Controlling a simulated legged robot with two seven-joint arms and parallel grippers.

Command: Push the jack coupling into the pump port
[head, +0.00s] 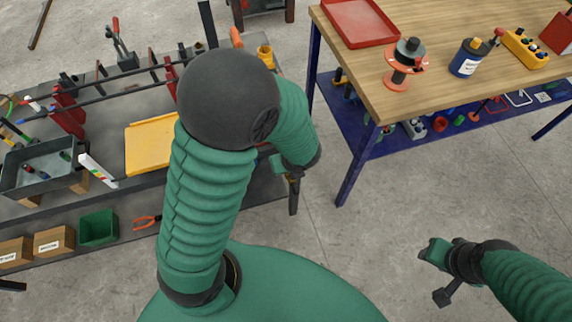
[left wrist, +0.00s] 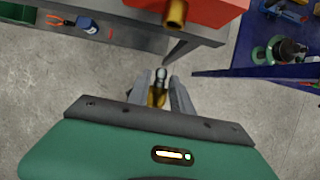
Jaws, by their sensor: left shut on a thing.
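The jack coupling (left wrist: 157,90), brass with a silver tip, is between the fingers of my left gripper (left wrist: 163,94) in the left wrist view. The gripper is shut on it, and the silver tip points away from the palm. The pump (left wrist: 212,10) is a red block at the top of that view, with a brass port (left wrist: 175,13) on its near side. The coupling and port look apart. In the head view my left gripper (head: 293,190) is partly behind my forearm, over the floor by the grey bench's right end. My right gripper (head: 441,275) is at lower right; its jaws are unclear.
The grey bench (head: 105,178) holds a yellow tray (head: 151,144), a dark bin (head: 44,172) and clamped bars. A wooden table (head: 455,75) with blue legs stands at right, carrying a red tray (head: 360,22) and a spool (head: 405,65). Floor (head: 375,215) between them is clear.

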